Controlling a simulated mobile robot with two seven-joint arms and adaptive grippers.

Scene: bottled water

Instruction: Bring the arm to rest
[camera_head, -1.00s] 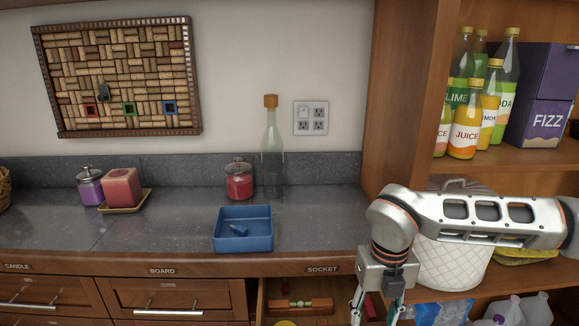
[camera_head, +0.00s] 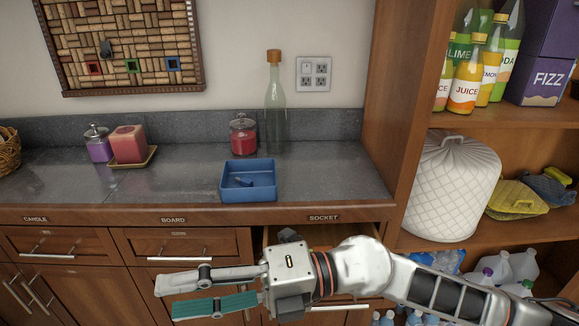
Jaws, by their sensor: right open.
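My right gripper (camera_head: 167,295) is low in the middle of the head view, in front of the drawers below the counter. It points left, with its two fingers apart and nothing between them. Its arm comes in from the lower right, roughly level. My left gripper is out of view. Bottled water in a plastic pack (camera_head: 440,261) lies on the low shelf at the right, partly hidden behind my arm. More water bottles (camera_head: 415,319) show at the bottom edge, cut off by the frame.
The SOCKET drawer (camera_head: 318,235) is open behind my arm. The counter (camera_head: 190,180) holds a blue tray (camera_head: 262,194), a red jar (camera_head: 244,139), a green glass bottle (camera_head: 275,115) and candles (camera_head: 128,146). A white quilted cover (camera_head: 452,190) and juice bottles (camera_head: 467,85) stand on the shelves.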

